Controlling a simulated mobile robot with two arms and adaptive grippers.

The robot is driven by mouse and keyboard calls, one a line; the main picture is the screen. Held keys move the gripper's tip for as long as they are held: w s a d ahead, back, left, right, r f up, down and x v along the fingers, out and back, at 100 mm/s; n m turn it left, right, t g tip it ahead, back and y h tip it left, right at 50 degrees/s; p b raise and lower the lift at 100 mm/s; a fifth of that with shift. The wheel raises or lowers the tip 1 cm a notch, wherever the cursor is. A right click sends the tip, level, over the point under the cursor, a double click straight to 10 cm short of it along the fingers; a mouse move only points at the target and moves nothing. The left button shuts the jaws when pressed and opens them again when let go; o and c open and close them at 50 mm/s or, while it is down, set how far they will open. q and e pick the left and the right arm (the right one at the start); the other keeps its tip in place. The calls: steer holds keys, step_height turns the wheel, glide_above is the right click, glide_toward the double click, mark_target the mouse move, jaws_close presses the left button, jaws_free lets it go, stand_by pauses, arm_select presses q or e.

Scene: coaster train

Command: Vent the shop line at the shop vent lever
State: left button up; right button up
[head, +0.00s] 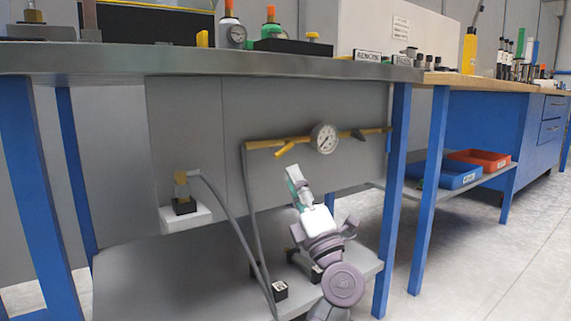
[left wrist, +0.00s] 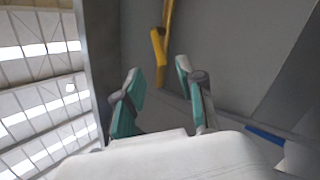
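A yellow lever (head: 286,152), which looks like the shop vent lever, slants down from a yellow pipe (head: 262,144) under the steel bench, left of a round gauge (head: 323,138). My left gripper (head: 294,176) is below the lever, pointing up toward it. In the left wrist view the lever (left wrist: 158,48) hangs beyond the gap between the two teal-padded fingers (left wrist: 160,84). The fingers are apart with nothing between them, so the gripper is open. No contact with the lever shows. My right gripper is not in view.
The bench top (head: 150,62) overhangs the pipe. A lower shelf (head: 130,275) and a grey hose (head: 230,215) lie below and left. A blue bench leg (head: 394,190) stands right. A brass fitting (head: 181,186) sits on a white block at left.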

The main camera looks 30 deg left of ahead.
mark_target(282, 149)
arm_select(q)
steer(key=b+x, duration=0.3)
steer(key=x, duration=0.4)
steer(key=shift+a, duration=0.1)
steer(key=shift+w+a+r, duration=0.2)
steer(key=shift+a+r, duration=0.05)
steer(key=shift+r, duration=0.05)
jaws_close()
